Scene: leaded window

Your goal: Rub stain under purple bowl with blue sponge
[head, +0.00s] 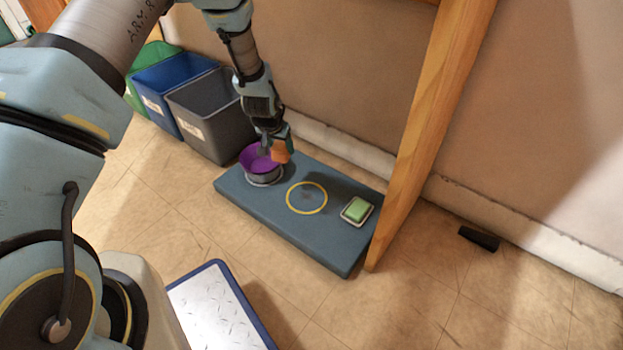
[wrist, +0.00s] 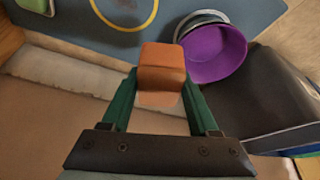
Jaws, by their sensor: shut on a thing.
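My gripper (wrist: 161,95) is shut on an orange block (wrist: 162,68), which hides part of the purple bowl (head: 252,161) in the head view. The bowl sits on a round grey base (head: 264,180) at the left of the blue-grey slab (head: 335,250). A green block (head: 357,209) lies on a pale tray at the slab's right. I see no blue sponge; anything under the bowl is hidden.
Grey (head: 212,118), blue (head: 168,78) and green (head: 146,62) bins stand behind left, along the wall. A wooden post (head: 425,130) leans at the slab's right end. A blue-edged metal plate (head: 222,310) lies in front. A black object (head: 479,238) lies on the floor at right.

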